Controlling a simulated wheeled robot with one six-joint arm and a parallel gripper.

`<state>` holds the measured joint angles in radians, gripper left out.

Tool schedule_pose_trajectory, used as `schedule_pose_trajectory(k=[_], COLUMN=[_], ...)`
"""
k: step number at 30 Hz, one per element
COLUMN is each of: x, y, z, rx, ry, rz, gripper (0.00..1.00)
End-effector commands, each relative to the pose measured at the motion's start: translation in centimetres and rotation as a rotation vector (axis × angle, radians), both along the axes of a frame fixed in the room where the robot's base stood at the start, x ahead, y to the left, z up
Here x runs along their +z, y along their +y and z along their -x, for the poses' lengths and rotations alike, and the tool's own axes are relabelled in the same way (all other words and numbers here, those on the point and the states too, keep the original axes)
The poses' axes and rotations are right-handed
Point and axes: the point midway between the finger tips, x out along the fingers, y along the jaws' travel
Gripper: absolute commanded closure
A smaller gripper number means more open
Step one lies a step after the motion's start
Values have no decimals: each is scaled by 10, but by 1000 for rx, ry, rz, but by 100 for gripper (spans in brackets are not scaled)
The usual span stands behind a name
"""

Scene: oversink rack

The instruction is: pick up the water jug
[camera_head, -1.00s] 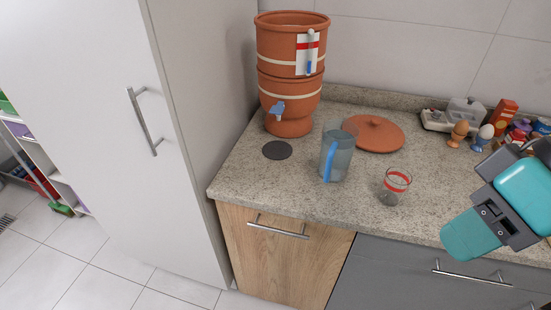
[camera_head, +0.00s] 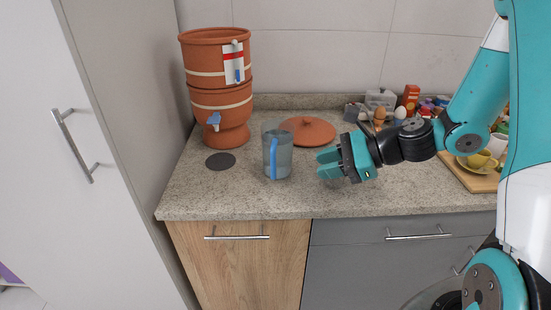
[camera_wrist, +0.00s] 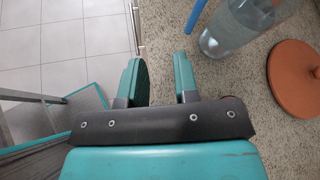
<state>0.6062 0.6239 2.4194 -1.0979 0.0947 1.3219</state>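The water jug (camera_head: 281,150) is clear blue-grey with a bright blue handle (camera_head: 273,159) on its near side. It stands upright on the stone counter. My gripper (camera_head: 322,163) is to the right of the jug, apart from it, with its teal fingers towards the jug. In the wrist view the gripper (camera_wrist: 160,72) is open with nothing between its fingers. There the jug (camera_wrist: 238,24) lies beyond the fingertips to the right, its handle (camera_wrist: 195,15) nearest the fingers.
A terracotta water filter (camera_head: 217,85) stands left, with a dark disc (camera_head: 220,161) before it. A terracotta lid (camera_head: 308,131) lies just behind the jug. Egg cups (camera_head: 379,117) and boxes stand at back right, with a yellow cup (camera_head: 481,159) further right. A tall cabinet borders the left.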

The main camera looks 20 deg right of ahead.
Motion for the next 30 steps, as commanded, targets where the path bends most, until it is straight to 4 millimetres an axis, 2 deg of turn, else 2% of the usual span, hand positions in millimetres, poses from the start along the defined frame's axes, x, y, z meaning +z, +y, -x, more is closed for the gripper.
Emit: schedule_pose_trajectory(k=[1, 3, 7, 21, 30], x=[-11, -17, -24, -60, -70], y=[-16, -29, -34, 36, 53], z=[-5, -9, -18, -76, -92], rx=[-97, -187, -260, -257, -259], ry=[52, 99, 137, 140, 139], rz=[-71, -145, -207, -208, -206], gripper=[72, 72, 72, 72, 72])
